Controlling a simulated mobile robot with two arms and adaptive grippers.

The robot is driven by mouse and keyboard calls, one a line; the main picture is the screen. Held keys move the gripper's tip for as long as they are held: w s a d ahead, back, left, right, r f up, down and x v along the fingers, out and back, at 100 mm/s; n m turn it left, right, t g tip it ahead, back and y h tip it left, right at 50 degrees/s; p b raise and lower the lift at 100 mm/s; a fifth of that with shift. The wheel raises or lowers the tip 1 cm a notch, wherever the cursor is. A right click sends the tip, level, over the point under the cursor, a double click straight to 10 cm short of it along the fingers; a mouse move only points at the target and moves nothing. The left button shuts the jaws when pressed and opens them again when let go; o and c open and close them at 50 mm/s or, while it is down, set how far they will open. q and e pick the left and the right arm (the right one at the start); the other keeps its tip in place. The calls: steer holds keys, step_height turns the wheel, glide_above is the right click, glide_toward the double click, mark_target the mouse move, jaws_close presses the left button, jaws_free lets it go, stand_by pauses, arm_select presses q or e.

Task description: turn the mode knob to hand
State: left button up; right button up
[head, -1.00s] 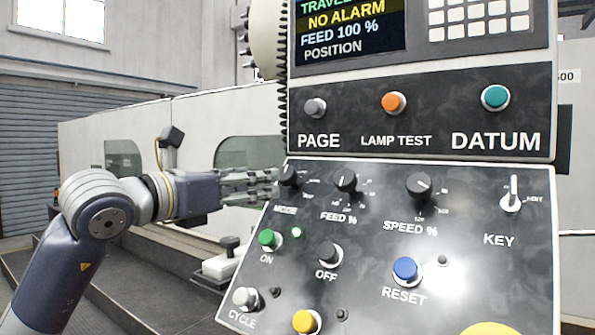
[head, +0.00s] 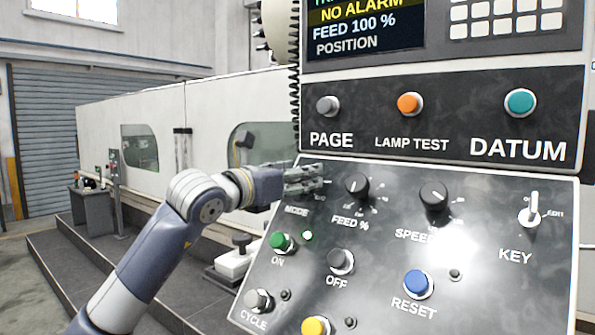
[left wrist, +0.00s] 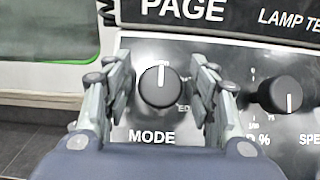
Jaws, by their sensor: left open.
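The black mode knob (left wrist: 159,88) shows in the left wrist view above the MODE label, its white pointer mark near the top. In the head view my left gripper (head: 305,180) covers the knob at the upper left of the lower panel (head: 380,230). The knob's position markings are mostly hidden by the fingers. My right gripper is not in view.
The feed knob (head: 357,187) sits close to the right of my left gripper, and the speed knob (head: 433,196) is further right. A green button (head: 281,242) lies below the mode knob. The page button (head: 328,106) is above. The key switch (head: 530,212) is at far right.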

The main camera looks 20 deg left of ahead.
arm_select(q)
steer(key=shift+w+f, duration=0.1)
steer(key=c, duration=0.9)
steer(key=shift+c, duration=0.5)
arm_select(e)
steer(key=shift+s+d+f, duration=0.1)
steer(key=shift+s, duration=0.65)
